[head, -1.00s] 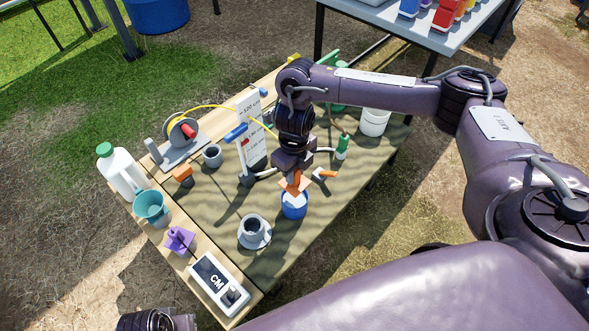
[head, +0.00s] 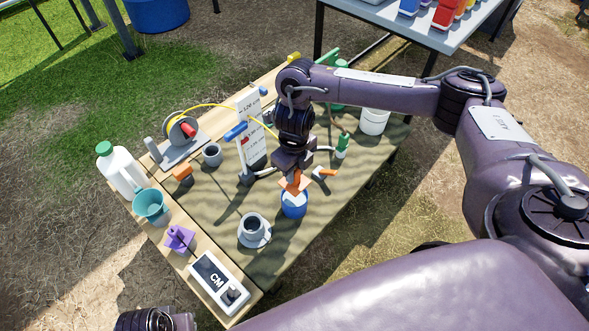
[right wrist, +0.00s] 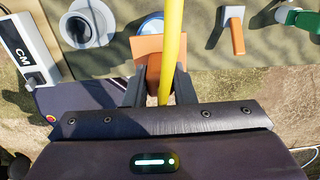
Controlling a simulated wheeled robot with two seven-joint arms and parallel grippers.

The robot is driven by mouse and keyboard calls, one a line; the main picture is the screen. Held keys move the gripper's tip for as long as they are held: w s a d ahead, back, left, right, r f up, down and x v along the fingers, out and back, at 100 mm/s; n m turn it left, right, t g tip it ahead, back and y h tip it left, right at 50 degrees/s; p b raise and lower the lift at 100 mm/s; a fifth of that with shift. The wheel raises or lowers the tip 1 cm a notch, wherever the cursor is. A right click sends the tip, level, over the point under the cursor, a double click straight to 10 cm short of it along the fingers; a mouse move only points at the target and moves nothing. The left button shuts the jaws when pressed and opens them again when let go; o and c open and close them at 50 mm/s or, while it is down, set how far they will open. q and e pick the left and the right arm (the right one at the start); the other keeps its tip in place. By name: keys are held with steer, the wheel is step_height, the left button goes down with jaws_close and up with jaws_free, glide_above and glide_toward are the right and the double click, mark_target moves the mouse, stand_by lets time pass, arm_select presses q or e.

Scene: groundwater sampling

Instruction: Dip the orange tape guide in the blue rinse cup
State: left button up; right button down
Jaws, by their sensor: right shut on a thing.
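My right gripper (head: 294,168) points down over the blue rinse cup (head: 295,207) and is shut on the orange tape guide (head: 297,183). In the head view the guide's lower part meets the cup's rim; I cannot tell how deep it reaches inside. In the right wrist view the guide (right wrist: 146,47) sits between the fingers (right wrist: 158,88) and hides most of the blue cup (right wrist: 151,23). A yellow tape (right wrist: 173,45) runs across the guide there. My left gripper is not in view.
A grey cup on a saucer (head: 264,240) stands left of the blue cup. An orange-handled piece (head: 324,173) and a green-topped bottle (head: 342,146) lie to the right. A white depth board (head: 250,120) stands behind. The CM meter (head: 212,276) is at the front-left edge.

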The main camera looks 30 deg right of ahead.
mark_target(294, 184)
steer(key=shift+f+b, duration=2.15)
steer(key=shift+f, duration=1)
